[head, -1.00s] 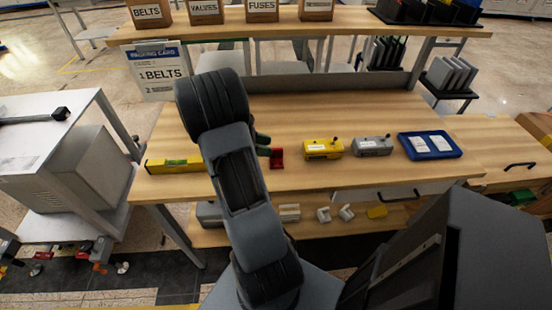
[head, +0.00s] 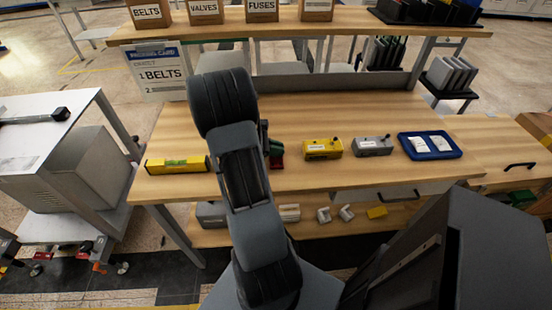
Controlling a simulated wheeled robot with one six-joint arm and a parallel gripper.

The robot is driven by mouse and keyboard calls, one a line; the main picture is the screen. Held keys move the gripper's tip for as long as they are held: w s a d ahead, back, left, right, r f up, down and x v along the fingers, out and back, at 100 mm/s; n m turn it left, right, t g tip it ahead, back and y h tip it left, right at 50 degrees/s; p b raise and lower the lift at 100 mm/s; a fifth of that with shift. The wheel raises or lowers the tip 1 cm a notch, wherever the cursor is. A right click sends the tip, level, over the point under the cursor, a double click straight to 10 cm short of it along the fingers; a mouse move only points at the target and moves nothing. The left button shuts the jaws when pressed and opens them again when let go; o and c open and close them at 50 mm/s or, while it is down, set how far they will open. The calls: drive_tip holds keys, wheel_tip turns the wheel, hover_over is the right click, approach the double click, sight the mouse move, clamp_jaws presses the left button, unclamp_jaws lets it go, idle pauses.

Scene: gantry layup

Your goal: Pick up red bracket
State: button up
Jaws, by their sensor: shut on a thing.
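The red bracket (head: 277,163) is on the wooden workbench, just right of my arm in the head view. It is small, and its left and upper parts are partly covered. My gripper (head: 274,151) is mostly hidden behind my arm; a dark piece and a green part show at the arm's right edge. The green part is right at the bracket's top. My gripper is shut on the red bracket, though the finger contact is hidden. The bracket appears at bench level; I cannot tell whether it is clear of the surface.
A yellow box (head: 322,149), a grey box (head: 372,146) and a blue tray (head: 429,156) with white labelled items stand to the right. A yellow level (head: 177,165) lies left. Labelled bins stand on the shelf (head: 350,29) above. The bench's middle back (head: 340,110) is clear.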

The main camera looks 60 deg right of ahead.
clamp_jaws()
drive_tip(key=shift+r, duration=0.15)
